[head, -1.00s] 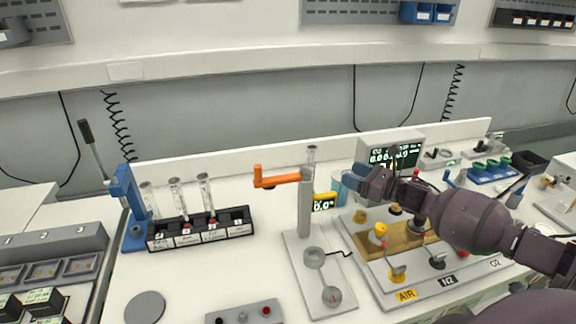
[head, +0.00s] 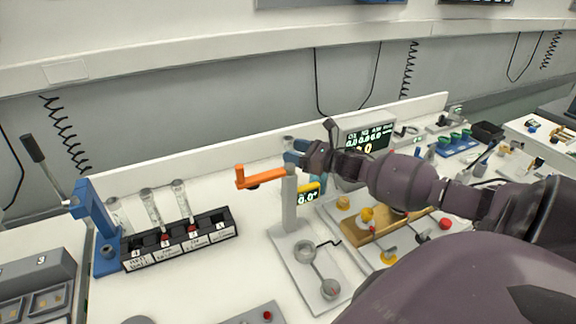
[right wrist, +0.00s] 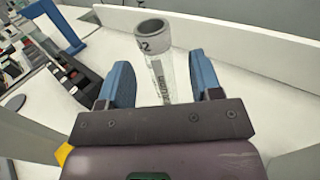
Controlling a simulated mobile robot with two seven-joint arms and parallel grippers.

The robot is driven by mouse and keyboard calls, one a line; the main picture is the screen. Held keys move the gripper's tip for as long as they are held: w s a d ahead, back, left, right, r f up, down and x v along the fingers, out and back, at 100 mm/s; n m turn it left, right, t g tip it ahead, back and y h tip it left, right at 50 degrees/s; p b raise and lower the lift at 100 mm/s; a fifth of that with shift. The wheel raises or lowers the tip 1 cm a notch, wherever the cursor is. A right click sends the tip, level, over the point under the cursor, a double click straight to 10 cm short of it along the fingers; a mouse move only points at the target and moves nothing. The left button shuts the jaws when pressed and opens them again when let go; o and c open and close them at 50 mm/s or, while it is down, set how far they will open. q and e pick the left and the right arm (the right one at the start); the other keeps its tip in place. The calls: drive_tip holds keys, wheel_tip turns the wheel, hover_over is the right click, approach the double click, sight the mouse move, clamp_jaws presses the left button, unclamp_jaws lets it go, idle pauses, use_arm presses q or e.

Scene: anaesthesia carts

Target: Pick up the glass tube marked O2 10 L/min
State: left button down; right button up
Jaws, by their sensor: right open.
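A clear glass tube (right wrist: 160,65) with a grey band at its top stands between the two blue fingers of my right gripper (right wrist: 160,82) in the right wrist view. The band's lettering shows a "2"; the rest is turned away or too small to read. The fingers are open, with one on each side of the tube and gaps visible. In the head view the tube's top (head: 288,139) shows above the grey post with the orange lever (head: 262,178), and my right gripper (head: 294,154) is beside it. My left gripper is not in view.
A black rack (head: 182,240) with three glass tubes stands to the left, beside a blue lever press (head: 95,225). A panel with coloured knobs (head: 378,228) and a display (head: 366,138) lie to the right.

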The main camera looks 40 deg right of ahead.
drive_tip(key=x, duration=0.4)
drive_tip(key=shift+w+r, duration=0.1)
drive_tip(key=shift+w, duration=0.05)
clamp_jaws()
